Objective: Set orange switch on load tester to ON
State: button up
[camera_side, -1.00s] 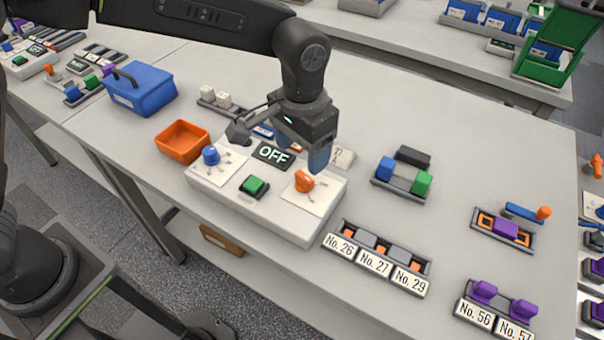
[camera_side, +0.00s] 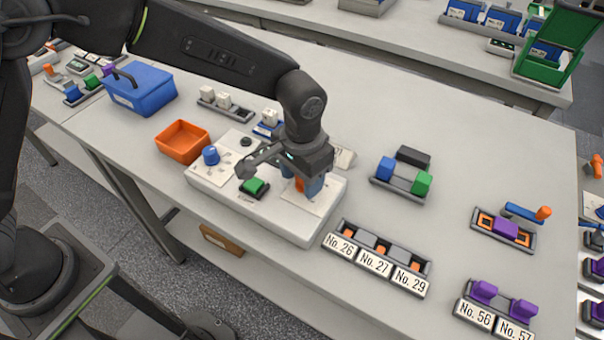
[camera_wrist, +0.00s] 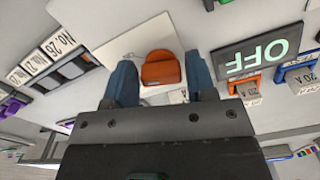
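The load tester (camera_side: 285,226) is a white box on the table. Its orange switch (camera_wrist: 161,68) lies between the two blue fingertips of my gripper (camera_wrist: 161,82) in the wrist view, with gaps on both sides. In the side view the orange switch (camera_side: 299,185) is partly hidden by my gripper (camera_side: 300,179), which is low over the right panel. My gripper is open around the switch. The display (camera_wrist: 262,54) reads OFF in the wrist view; my gripper hides it in the side view. A blue knob (camera_side: 211,155) and green button (camera_side: 254,186) sit on the same box.
An orange tray (camera_side: 183,141) and blue box (camera_side: 141,88) stand to the left. A rack labelled No. 26, 27 and 29 (camera_side: 376,259) is in front on the right. A holder with blue and green blocks (camera_side: 402,178) stands to the right.

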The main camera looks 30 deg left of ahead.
jog(key=c, duration=0.6)
jog(key=shift+o, duration=0.2)
jog(key=shift+w+a+m, duration=0.1)
jog(key=shift+m, duration=2.4)
jog(key=o, duration=0.9)
notch_tip(320, 180, up, 14)
jog(key=shift+f, duration=0.1)
